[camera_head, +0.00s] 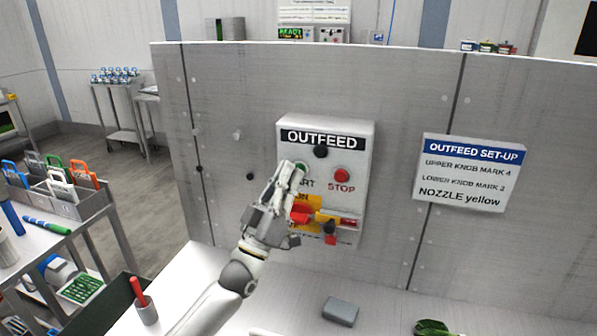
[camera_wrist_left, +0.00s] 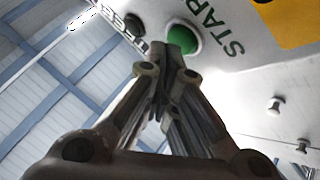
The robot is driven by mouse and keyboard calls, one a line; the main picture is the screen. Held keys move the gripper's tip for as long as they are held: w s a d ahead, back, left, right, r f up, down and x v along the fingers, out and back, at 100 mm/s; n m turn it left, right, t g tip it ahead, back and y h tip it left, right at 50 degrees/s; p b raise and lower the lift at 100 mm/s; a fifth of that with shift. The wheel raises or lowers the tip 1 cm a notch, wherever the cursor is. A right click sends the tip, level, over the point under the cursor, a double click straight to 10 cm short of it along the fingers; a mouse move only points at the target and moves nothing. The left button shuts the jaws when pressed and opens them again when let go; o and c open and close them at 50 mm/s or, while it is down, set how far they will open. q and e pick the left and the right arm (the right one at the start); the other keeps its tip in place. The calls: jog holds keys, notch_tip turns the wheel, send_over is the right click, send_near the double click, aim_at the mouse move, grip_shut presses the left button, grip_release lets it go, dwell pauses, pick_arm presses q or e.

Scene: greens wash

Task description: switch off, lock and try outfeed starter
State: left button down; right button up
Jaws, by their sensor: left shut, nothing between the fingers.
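The outfeed starter (camera_head: 362,150) is a pale box on the grey panel, with a black knob (camera_head: 320,151), a green START button (camera_head: 302,167) and a red STOP button (camera_head: 342,174). Below them is a red switch handle (camera_head: 300,214) on a yellow plate, partly hidden by my gripper. Yellow and red parts (camera_head: 347,222) and a small red and black piece (camera_head: 330,239) show beside it. My left gripper (camera_head: 291,168) is shut and empty, its fingertips at the START button. In the left wrist view the tips (camera_wrist_left: 163,50) overlap the green button's edge (camera_wrist_left: 184,38); I cannot tell whether they touch.
A set-up sign (camera_head: 471,173) is on the panel at the right. A grey block (camera_head: 340,311) lies on the white counter. A red pen stands in a cup (camera_head: 147,313). Several coloured padlocks are in a rack (camera_head: 60,200) on the left cart.

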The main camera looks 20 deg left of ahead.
pick_arm(q)
jog(key=shift+w, duration=0.4)
jog(key=shift+s, duration=0.1)
dwell(0.5)
jog(key=shift+s, duration=0.8)
jog(key=s+p, duration=0.2)
jog(key=s, duration=0.3)
jog(key=shift+a+p, duration=0.1)
jog(key=shift+p, duration=0.25)
